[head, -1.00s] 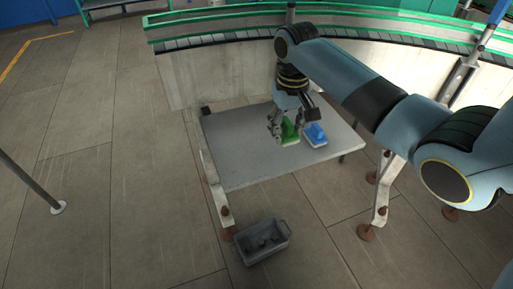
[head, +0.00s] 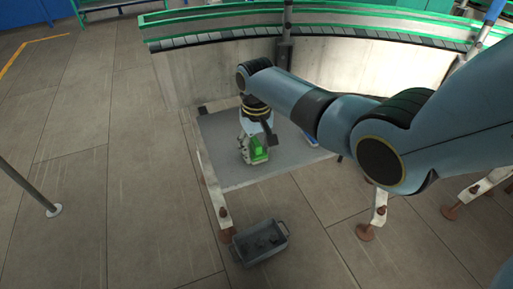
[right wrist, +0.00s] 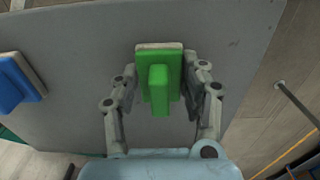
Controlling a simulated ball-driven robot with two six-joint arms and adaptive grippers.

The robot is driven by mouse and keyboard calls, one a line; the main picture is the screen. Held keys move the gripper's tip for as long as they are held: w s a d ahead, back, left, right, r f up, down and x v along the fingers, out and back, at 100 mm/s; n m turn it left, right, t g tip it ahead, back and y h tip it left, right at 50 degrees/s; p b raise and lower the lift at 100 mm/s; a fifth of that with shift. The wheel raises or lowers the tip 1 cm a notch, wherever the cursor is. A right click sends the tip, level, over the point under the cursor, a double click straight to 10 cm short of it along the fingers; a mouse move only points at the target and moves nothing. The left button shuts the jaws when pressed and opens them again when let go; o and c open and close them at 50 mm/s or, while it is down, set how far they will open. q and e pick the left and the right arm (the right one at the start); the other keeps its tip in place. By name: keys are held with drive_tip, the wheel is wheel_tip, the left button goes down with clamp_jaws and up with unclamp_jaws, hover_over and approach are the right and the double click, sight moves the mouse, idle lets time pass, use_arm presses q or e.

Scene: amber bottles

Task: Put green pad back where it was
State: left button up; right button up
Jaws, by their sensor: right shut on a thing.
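The green pad (right wrist: 159,85) has a pale base and a raised green grip. My right gripper (right wrist: 160,98) is shut on it, with one finger at each side, in the right wrist view. In the head view the green pad (head: 259,152) is at the right gripper (head: 250,152), over the left-middle part of the grey table (head: 225,178). I cannot tell whether its base touches the table. A blue pad (right wrist: 18,82) lies to the left in the right wrist view. In the head view the arm mostly hides the blue pad (head: 311,141). My left gripper is not in view.
A curved conveyor (head: 215,38) with green rails runs behind the table. The table's front left is bare.

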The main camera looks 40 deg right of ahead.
sight(256, 142)
drive_tip(key=shift+f, duration=0.2)
drive_tip(key=o, duration=1.1)
drive_tip(key=shift+r, duration=0.1)
wheel_tip(256, 142, up, 12)
drive_tip(key=shift+r+p, duration=0.15)
drive_tip(key=shift+p, duration=0.65)
